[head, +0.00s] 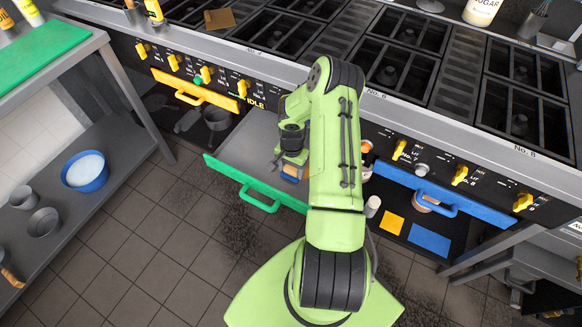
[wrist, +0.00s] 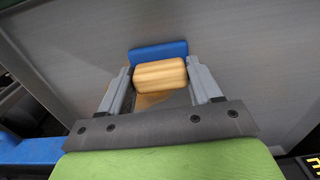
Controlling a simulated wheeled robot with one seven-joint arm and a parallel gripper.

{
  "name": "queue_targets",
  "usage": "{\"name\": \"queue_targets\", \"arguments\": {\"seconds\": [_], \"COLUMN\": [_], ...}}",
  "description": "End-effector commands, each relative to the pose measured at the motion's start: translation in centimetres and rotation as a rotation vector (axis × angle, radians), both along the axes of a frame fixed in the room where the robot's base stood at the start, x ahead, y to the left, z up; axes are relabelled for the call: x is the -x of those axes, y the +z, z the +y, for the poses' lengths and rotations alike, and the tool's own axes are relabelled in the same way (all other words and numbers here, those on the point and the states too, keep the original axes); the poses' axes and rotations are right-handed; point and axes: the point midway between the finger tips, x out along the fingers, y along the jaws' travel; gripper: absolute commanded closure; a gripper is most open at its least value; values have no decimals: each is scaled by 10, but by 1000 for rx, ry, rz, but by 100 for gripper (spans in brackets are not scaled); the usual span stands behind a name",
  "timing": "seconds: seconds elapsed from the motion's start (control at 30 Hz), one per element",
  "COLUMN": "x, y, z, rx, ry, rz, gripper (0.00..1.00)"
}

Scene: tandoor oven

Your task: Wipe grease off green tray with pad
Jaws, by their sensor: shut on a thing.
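The green tray (head: 232,150) is a grey metal drawer tray with a green front and a green handle (head: 260,199), pulled out below the cooktop. My gripper (head: 288,168) is over the right part of the tray. In the wrist view my gripper (wrist: 160,84) is shut on the pad, with a finger on each side of its tan block (wrist: 158,73). The pad's blue part (wrist: 158,50) is beyond the block, against the grey tray surface (wrist: 235,50). I cannot tell whether the pad touches the tray.
A yellow-handled drawer front (head: 195,90) is to the left and a blue-handled one (head: 415,190) to the right. A blue bucket (head: 86,171) stands on the left shelf. A white cup (head: 373,206), a yellow sheet (head: 393,223) and a blue sheet (head: 429,240) lie right of my arm.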

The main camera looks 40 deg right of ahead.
Motion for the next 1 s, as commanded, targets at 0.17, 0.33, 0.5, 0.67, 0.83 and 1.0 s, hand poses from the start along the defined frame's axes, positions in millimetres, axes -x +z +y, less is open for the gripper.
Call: {"name": "queue_targets", "arguments": {"seconds": [0.17, 0.33, 0.5, 0.67, 0.83, 1.0], "x": [18, 21, 21, 21, 21, 21], "y": [2, 1, 3, 11, 14, 13], "z": [-7, -7, -7, -8, -7, -7], "rx": [0, 0, 0, 1, 0, 0], "ry": [-2, -1, -1, -1, -2, -2], "rz": [5, 3, 3, 4, 3, 3], "gripper": [73, 73, 73, 73, 73, 73]}}
